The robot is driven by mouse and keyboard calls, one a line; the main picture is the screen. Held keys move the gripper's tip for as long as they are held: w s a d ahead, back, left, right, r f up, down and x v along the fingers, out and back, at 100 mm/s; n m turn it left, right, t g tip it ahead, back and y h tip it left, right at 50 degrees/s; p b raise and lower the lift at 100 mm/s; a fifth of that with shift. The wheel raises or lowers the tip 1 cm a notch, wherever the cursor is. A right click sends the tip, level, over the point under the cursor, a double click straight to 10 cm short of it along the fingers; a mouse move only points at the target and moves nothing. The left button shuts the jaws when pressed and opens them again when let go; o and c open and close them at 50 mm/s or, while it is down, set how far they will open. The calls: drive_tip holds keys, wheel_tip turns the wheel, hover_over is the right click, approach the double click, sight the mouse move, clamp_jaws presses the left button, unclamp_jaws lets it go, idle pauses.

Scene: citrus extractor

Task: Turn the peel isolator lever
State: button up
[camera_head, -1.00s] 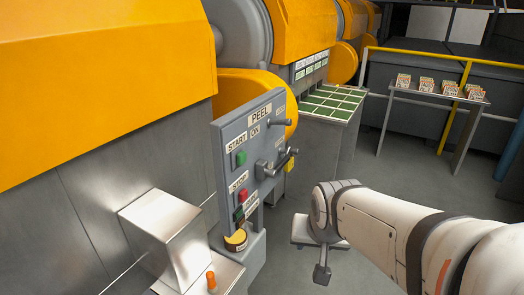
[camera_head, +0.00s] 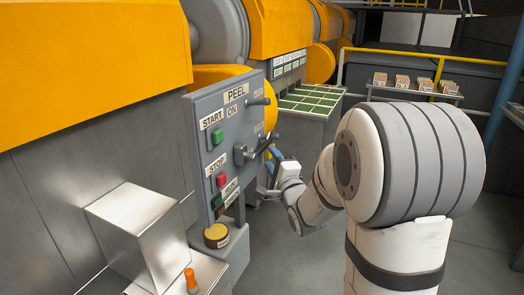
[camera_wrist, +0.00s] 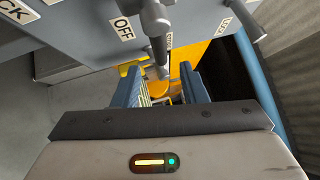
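The grey PEEL control panel (camera_head: 232,135) stands upright left of centre in the head view. A dark lever (camera_head: 262,146) sticks out at mid-height on its right side. In the wrist view a grey lever (camera_wrist: 156,28) beside an OFF label (camera_wrist: 124,28) points down toward the gap between my fingers. My gripper (camera_wrist: 158,72) is open, its two blue fingers apart on either side of the lever's end; I cannot tell whether they touch it. In the head view my gripper (camera_head: 272,162) is small, close to the panel's right edge and partly hidden.
A second lever (camera_head: 259,101) sits higher on the panel. In the wrist view another handle (camera_wrist: 248,18) stands by a LOCK label at upper right. A metal box (camera_head: 140,225) stands left of the panel. A yellow railing (camera_head: 420,54) and a crate table (camera_head: 415,92) are behind.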

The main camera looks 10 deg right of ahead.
sight(264, 143)
drive_tip(key=w, duration=0.4)
drive_tip(key=w+a+r, duration=0.1)
drive_tip(key=w, duration=0.2)
drive_tip(key=shift+w+p, duration=0.1)
drive_tip(key=shift+p, duration=0.2)
drive_tip(key=shift+a, duration=0.1)
clamp_jaws()
